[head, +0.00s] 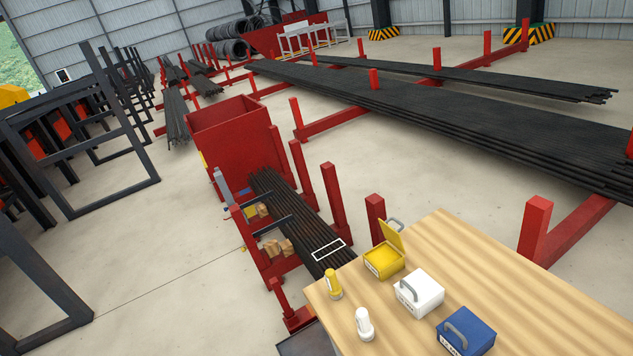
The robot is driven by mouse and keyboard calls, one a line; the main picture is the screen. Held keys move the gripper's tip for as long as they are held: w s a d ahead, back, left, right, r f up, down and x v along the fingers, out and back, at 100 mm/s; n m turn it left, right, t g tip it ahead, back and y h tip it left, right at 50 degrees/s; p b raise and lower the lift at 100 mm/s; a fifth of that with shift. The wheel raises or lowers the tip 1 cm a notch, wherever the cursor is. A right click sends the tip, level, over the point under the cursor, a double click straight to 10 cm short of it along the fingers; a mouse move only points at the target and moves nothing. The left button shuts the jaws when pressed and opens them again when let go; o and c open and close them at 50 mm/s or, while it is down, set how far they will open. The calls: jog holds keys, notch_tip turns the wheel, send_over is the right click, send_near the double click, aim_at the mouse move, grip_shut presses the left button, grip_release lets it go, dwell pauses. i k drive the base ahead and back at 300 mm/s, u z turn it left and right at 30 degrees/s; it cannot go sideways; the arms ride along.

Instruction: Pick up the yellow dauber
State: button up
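The yellow dauber (333,285) stands upright near the left edge of a wooden table (540,290), in the lower middle of the head view. A white dauber (365,325) of similar shape stands just in front of it and to the right, apart from it. My gripper does not show in the head view, so I cannot see whether it is open or shut. Nothing covers the yellow dauber.
On the table, right of the daubers, are a yellow box (384,261) with its lid up, a white box (419,293) and a blue box (467,333). A red rack (270,265) with dark bars stands left of the table. Bare floor (170,270) lies further left.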

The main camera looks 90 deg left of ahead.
aim_at(335, 291)
jog(key=u, duration=2.05)
jog(key=k, duration=0.4)
jog(key=u, duration=0.6)
jog(key=i, duration=1.05)
jog(key=z, duration=0.4)
